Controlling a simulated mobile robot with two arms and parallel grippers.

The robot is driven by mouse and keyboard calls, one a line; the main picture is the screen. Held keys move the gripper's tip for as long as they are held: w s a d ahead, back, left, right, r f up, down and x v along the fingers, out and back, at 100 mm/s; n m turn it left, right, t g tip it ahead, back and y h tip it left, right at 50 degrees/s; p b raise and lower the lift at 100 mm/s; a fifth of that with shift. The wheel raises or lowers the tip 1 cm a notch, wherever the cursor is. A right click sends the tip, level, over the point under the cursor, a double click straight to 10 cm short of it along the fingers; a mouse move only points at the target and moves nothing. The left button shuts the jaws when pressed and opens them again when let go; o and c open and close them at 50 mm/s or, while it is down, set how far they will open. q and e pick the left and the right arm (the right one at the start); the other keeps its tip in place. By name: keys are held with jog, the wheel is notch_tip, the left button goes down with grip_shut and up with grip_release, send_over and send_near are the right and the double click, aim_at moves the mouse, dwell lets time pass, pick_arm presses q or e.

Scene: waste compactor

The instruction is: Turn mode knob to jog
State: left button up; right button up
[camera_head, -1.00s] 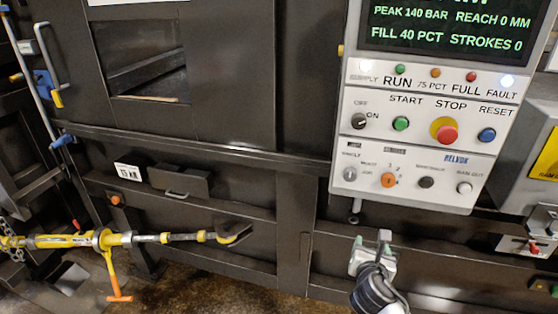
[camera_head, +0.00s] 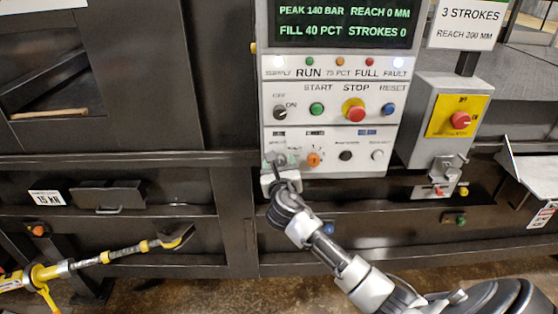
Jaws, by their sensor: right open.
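The white control panel (camera_head: 330,172) stands upright in the middle of the head view. In its bottom row at the left is a small grey knob (camera_head: 280,159), which I take for the mode knob. Its small labels are too blurred to read now, so I cannot tell its setting. My right gripper (camera_head: 281,173) is open just below and in front of this knob and covers part of it. I cannot tell whether the fingers touch it. My left gripper is not in view.
An orange knob (camera_head: 314,160) sits close to the right of the gripper. Above are the off/on switch (camera_head: 280,112), green start button (camera_head: 317,109) and red stop button (camera_head: 355,111). A grey box with a red switch (camera_head: 460,120) stands to the right. A yellow bar tool (camera_head: 75,264) is at lower left.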

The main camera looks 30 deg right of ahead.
jog(key=shift+w+d, duration=0.35)
jog(key=shift+w, duration=0.05)
jog(key=shift+c, duration=0.2)
jog(key=c, duration=0.9)
jog(key=shift+a, duration=0.1)
